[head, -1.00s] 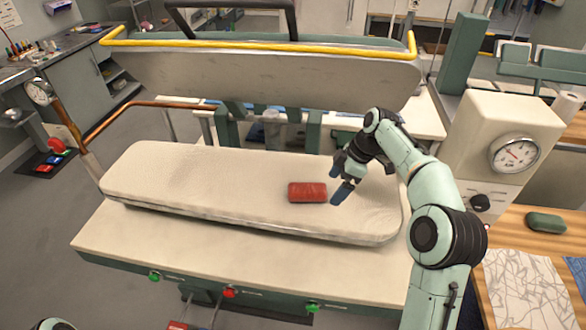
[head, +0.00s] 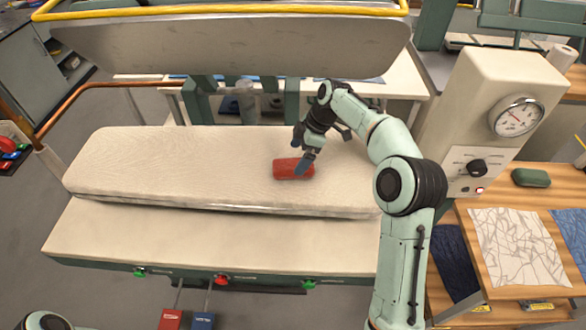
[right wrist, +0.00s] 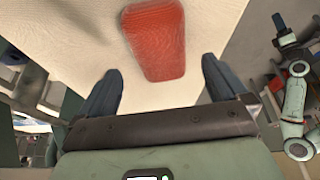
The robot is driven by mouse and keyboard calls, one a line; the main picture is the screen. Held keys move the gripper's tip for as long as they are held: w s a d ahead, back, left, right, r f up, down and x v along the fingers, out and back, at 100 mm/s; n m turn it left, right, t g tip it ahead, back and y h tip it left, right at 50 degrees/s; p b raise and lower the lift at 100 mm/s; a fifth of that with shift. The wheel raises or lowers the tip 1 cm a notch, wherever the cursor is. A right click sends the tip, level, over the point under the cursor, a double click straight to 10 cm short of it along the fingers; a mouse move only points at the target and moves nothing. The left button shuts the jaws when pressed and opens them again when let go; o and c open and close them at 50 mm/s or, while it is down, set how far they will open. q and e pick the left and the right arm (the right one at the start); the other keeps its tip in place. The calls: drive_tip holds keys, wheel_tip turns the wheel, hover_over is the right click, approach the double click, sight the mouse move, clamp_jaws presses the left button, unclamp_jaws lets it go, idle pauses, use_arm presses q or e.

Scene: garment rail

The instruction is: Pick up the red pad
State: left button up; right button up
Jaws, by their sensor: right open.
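The red pad (head: 289,169) lies flat on the cream padded pressing board (head: 150,165), right of its middle. In the right wrist view the red pad (right wrist: 154,40) is ahead of the fingertips, roughly between their lines. My right gripper (head: 302,153) is just above the pad in the head view, one finger overlapping the pad's right part. In the right wrist view my right gripper (right wrist: 158,82) is open, its two dark fingers apart with nothing between them. Whether a finger touches the pad cannot be told. My left gripper is not in view.
The raised upper press plate (head: 240,48) with a yellow bar hangs behind the board. A cream gauge box (head: 500,110) stands at the right. A green pad (head: 531,177) and patterned cloth (head: 518,245) lie on the wooden table. The board's left part is clear.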

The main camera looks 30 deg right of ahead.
sight(293, 164)
drive_tip(key=x, duration=0.4)
drive_tip(key=shift+a+f, duration=0.15)
drive_tip(key=shift+f, duration=0.25)
drive_tip(key=shift+r, duration=0.1)
drive_tip(key=c, duration=1.1)
